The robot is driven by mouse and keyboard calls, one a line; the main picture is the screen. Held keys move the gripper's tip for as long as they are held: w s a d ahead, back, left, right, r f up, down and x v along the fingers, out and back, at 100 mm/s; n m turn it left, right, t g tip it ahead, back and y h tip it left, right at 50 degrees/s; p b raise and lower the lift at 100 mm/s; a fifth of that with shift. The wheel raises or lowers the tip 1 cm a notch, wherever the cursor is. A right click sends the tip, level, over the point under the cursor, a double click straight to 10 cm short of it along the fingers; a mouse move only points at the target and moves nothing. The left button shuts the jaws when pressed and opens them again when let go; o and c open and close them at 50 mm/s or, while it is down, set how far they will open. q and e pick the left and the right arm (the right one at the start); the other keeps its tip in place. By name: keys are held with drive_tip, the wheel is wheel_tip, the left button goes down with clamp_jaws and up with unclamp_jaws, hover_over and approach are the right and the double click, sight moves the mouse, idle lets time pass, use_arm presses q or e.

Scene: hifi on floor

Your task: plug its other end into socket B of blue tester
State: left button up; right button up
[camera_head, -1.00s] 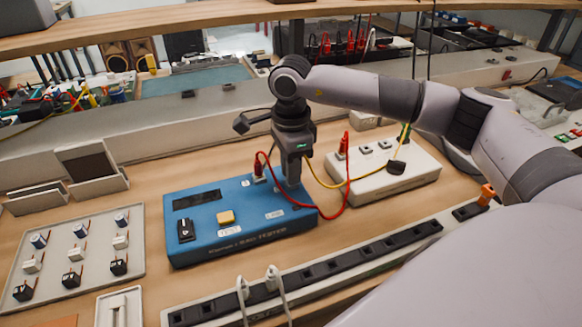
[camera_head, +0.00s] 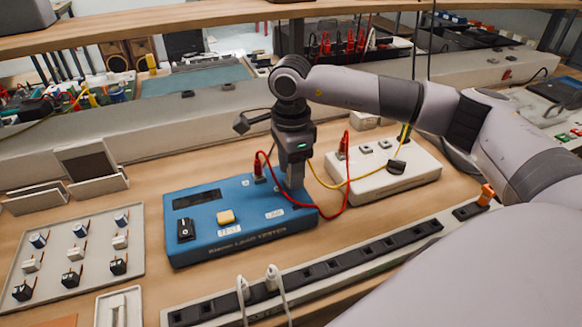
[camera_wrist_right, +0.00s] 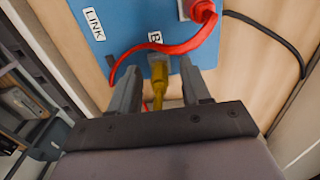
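The blue tester (camera_head: 240,222) lies on the bench, with a yellow button and white labels on its top. My right gripper (camera_head: 294,184) points down at its right end. In the right wrist view, the yellow plug (camera_wrist_right: 158,68) of the yellow cable stands at the tester's edge beside the label B (camera_wrist_right: 155,37). It appears seated at socket B, though how deep I cannot tell. My right gripper's fingers (camera_wrist_right: 160,88) stand on either side of the plug, with gaps visible. The yellow cable (camera_head: 325,184) runs to the white box (camera_head: 410,180). My left gripper is not in view.
A red cable (camera_head: 330,213) loops from a red plug on the tester to the white box, passing close to the yellow plug. A black power strip (camera_head: 330,265) lies in front. A tray of small parts (camera_head: 55,245) is at left.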

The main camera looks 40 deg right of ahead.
wheel_tip(320, 180, up, 7)
drive_tip(key=shift+r, duration=0.1)
wheel_tip(320, 180, up, 5)
drive_tip(key=p, duration=0.3)
idle(0.7)
idle(0.5)
